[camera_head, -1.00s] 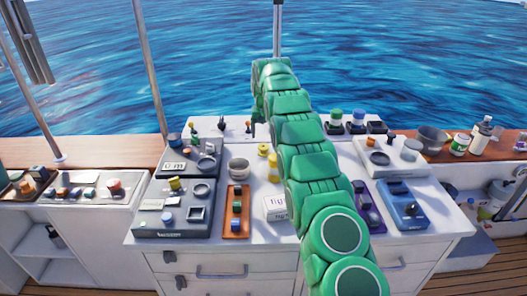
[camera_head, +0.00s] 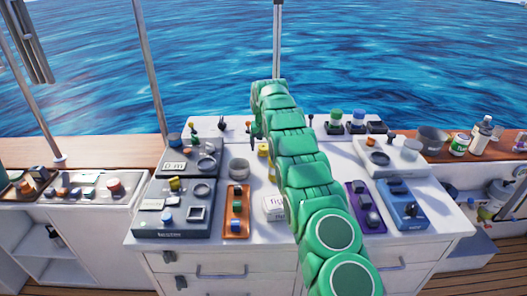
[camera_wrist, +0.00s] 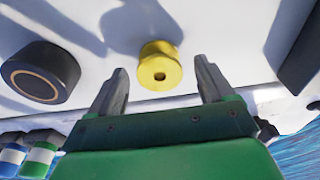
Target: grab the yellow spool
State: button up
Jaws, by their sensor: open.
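The yellow spool (camera_wrist: 160,66) shows in the wrist view, with a small dark hole in its end. It stands on the white surface, in line with the gap between the two fingers. My gripper (camera_wrist: 159,70) is open, one grey finger to each side of the spool in the picture, with nothing held. I cannot tell how much depth separates the fingertips from the spool. In the head view the yellow spool (camera_head: 263,149) is partly hidden behind my green arm, and my gripper is mostly hidden too.
A dark round thing (camera_wrist: 41,72) lies left of the spool in the wrist view. In the head view a grey bowl (camera_head: 239,168), an orange tray (camera_head: 236,227) and a white box (camera_head: 274,206) are close by. A grey panel (camera_head: 170,222) fills the left side.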

jog(key=shift+w+f, duration=0.1)
jog(key=shift+f, duration=0.6)
jog(key=c, duration=1.1)
jog(key=shift+r, duration=0.15)
jog(key=shift+r, duration=1.55)
jog(key=shift+s+r, duration=0.15)
jog(key=shift+s, duration=0.1)
jog(key=shift+s+d+r, duration=0.3)
jog(key=shift+s+r, duration=1.25)
jog(key=shift+s, duration=0.7)
jog(key=shift+s+d+r, duration=0.3)
jog(key=shift+s+r, duration=1.25)
jog(key=shift+s, duration=0.65)
jog(key=shift+s+d+r, duration=0.3)
jog(key=shift+s+r, duration=1.25)
jog(key=shift+s, duration=0.7)
